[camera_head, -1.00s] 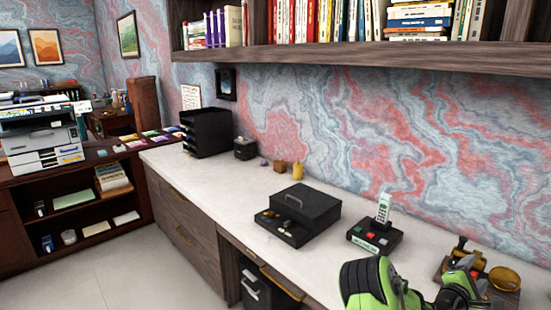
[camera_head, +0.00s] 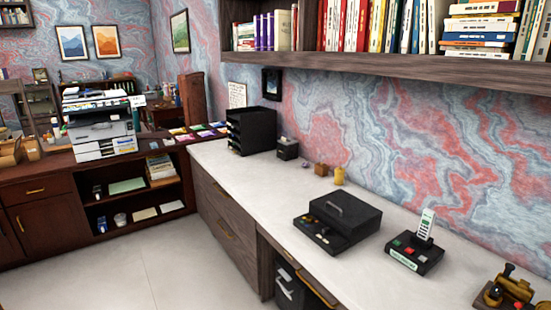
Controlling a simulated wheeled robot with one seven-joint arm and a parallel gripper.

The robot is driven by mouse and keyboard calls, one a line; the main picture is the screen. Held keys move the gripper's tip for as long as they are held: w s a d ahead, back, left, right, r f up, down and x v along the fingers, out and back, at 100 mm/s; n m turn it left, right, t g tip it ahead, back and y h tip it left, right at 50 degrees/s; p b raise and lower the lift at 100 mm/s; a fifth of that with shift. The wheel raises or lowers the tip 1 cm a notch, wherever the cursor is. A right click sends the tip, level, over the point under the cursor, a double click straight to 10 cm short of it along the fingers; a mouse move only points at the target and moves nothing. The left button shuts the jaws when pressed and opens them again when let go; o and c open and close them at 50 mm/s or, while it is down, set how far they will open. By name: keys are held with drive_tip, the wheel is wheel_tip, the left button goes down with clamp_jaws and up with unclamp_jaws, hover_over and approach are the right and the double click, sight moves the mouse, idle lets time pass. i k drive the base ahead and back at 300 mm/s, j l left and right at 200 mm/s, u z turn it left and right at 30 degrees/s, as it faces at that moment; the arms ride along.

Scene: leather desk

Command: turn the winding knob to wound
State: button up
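I cannot clearly make out the winding knob. A brass and dark device on a wooden base (camera_head: 508,291) stands at the lower right edge of the head view, partly cut off. It has a small black knob on an upright part, but I cannot tell whether this is the winding knob. My gripper is not in view.
The white desk top (camera_head: 240,175) bears a black box with a handle (camera_head: 338,222), a cordless phone on a black base (camera_head: 414,256), a yellow cylinder (camera_head: 339,176) and a black tray stack (camera_head: 251,130). A bookshelf (camera_head: 400,62) hangs above. Floor is free at lower left.

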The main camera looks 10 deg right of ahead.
sight(496, 291)
drive_tip(key=z, duration=2)
